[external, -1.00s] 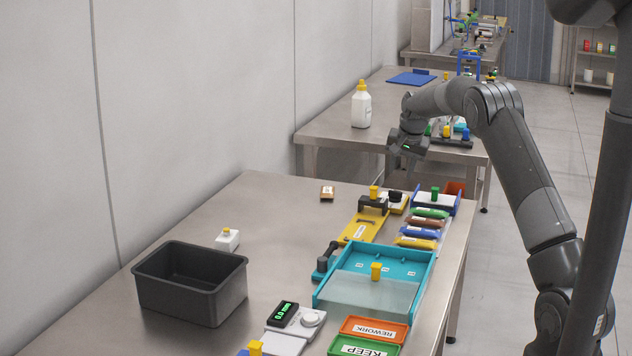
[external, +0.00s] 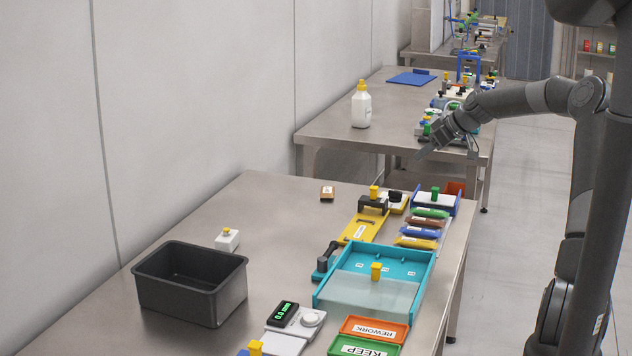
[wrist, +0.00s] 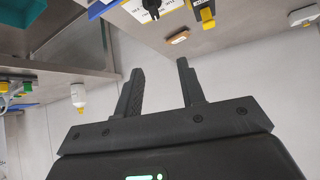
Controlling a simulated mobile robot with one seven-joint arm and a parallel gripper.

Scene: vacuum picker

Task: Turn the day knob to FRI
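A black knob (external: 394,196) sits on a small yellow-edged unit at the far right part of the near table. In the wrist view the black knob (wrist: 152,6) is at the top edge, on a white plate with printed labels too small to read, so its setting cannot be told. My gripper (external: 421,155) is in the air beyond and above the knob, tilted down to the left. In the wrist view my gripper (wrist: 160,66) has its two fingers wide apart with nothing between them, clear of the knob.
A yellow fixture (external: 358,232) with a yellow-topped clamp stands close left of the knob, and a blue tray (external: 450,208) close right. Colored packets (external: 424,225) lie in front. A tan block (external: 327,192) is further left.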

